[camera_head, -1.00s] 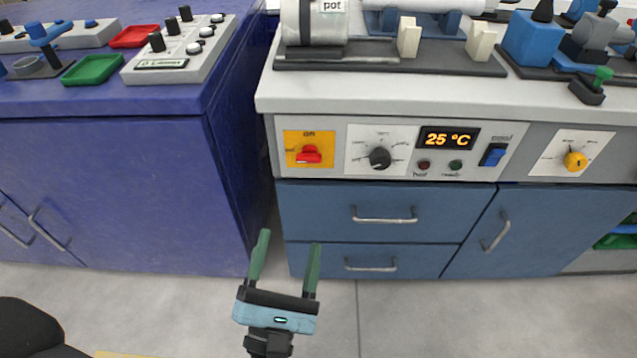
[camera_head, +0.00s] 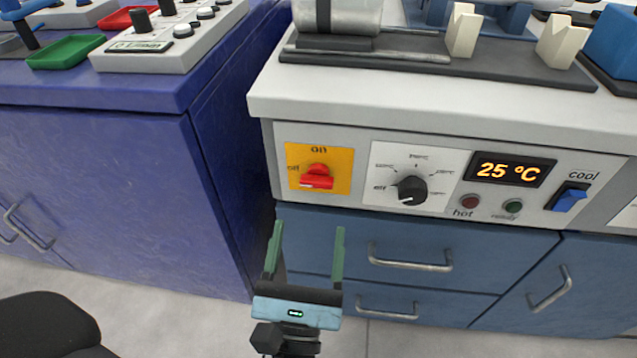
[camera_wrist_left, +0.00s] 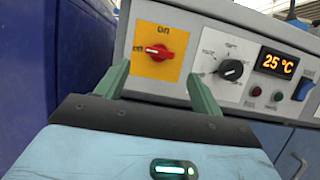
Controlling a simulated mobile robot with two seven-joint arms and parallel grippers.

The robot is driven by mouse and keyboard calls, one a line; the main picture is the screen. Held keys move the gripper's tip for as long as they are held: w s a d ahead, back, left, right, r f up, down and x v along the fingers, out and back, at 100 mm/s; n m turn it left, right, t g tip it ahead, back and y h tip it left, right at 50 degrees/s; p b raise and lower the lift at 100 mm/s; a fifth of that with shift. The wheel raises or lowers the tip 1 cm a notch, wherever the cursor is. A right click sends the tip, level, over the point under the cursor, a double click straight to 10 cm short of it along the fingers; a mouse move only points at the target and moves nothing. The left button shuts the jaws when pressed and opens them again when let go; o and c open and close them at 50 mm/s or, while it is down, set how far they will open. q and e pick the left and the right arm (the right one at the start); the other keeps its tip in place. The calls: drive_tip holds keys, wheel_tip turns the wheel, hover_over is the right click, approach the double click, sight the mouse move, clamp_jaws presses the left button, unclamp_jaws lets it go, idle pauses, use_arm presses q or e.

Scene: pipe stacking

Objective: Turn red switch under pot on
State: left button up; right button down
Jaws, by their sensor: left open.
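The red switch (camera_head: 316,177) sits on a yellow plate marked "on" at the top and "off" at the left, on the front panel of the grey-white bench. It also shows in the left wrist view (camera_wrist_left: 160,52), where its handle lies roughly sideways, toward "off". The pot (camera_head: 338,15) lies on the bench top above it, cut by the picture edge. My left gripper (camera_head: 307,225) is open and empty, below the switch and in front of the blue drawers. In the left wrist view its fingers (camera_wrist_left: 158,80) stand on either side below the yellow plate, apart from the switch. My right gripper is not seen.
Right of the switch are a black knob (camera_head: 411,189), a display reading 25 °C (camera_head: 508,170) and a blue "cool" switch (camera_head: 570,198). Drawer handles (camera_head: 410,260) stick out below. A purple cabinet (camera_head: 120,190) stands at the left.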

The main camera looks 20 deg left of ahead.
sight(316, 188)
use_arm(q)
drive_tip(key=shift+x, duration=3.8)
